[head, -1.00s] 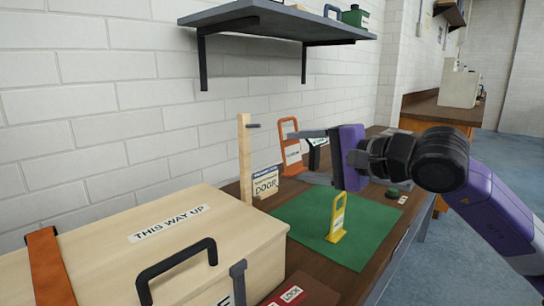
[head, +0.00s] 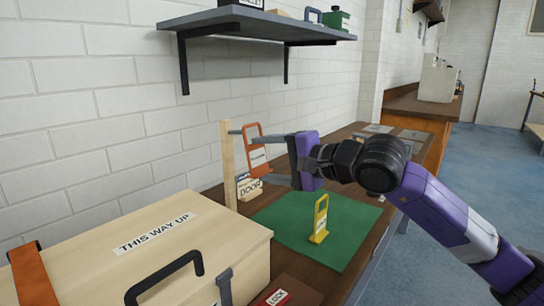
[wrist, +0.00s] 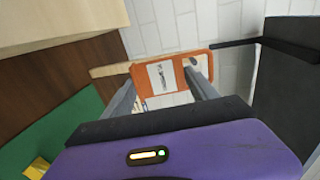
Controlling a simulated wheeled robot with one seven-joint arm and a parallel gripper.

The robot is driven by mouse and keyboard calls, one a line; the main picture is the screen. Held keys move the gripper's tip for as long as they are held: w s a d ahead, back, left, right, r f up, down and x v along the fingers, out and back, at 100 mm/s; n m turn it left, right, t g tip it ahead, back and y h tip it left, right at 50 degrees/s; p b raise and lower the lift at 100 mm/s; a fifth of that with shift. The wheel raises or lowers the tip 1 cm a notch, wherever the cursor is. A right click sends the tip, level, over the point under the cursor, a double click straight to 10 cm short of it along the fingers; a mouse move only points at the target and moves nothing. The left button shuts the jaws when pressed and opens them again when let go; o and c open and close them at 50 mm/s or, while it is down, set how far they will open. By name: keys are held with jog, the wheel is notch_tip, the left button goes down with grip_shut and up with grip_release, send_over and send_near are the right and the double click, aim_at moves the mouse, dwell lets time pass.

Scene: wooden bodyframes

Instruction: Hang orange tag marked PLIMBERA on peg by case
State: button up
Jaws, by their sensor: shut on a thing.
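The orange tag (head: 268,170) has an open loop at its top and a white label with print too small to read. My gripper (head: 272,158) is shut on it and holds it upright, above the table. The tag also shows between the fingers in the wrist view (wrist: 184,101). The dark peg (head: 235,132) sticks out to the right near the top of a pale wooden post (head: 228,170). The tag's loop is close to the peg's tip; I cannot tell whether the peg is in it. The wooden case (head: 130,275), marked THIS WAY UP, stands in front of the post.
A yellow tag (head: 321,220) stands on a green mat (head: 345,245) right of the case. A card reading DOOR (head: 249,188) stands behind the orange tag. A dark shelf (head: 260,27) hangs on the wall above. A reddish LOCK item (head: 285,293) lies at the front.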

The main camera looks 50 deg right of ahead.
aim_at(258, 159)
jog(key=shift+r+p+x, duration=0.2)
jog(key=shift+p+x, duration=0.4)
jog(key=shift+x, duration=0.3)
jog(key=shift+r+p+x, duration=0.2)
jog(key=shift+p+x, duration=0.4)
jog(key=shift+x, duration=0.3)
jog(key=shift+w+f+b, duration=0.3)
jog(key=shift+f+b, duration=0.15)
jog(key=shift+b, duration=0.05)
jog(key=shift+w+f+b, duration=0.25)
jog(key=shift+w+b, duration=0.15)
jog(key=shift+b, duration=0.4)
jog(key=o, duration=1.6)
jog(key=shift+c, duration=0.2)
jog(key=v, duration=0.7)
jog(key=shift+s+r+b, duration=0.1)
jog(key=shift+s+b, duration=0.25)
jog(key=shift+s, duration=0.05)
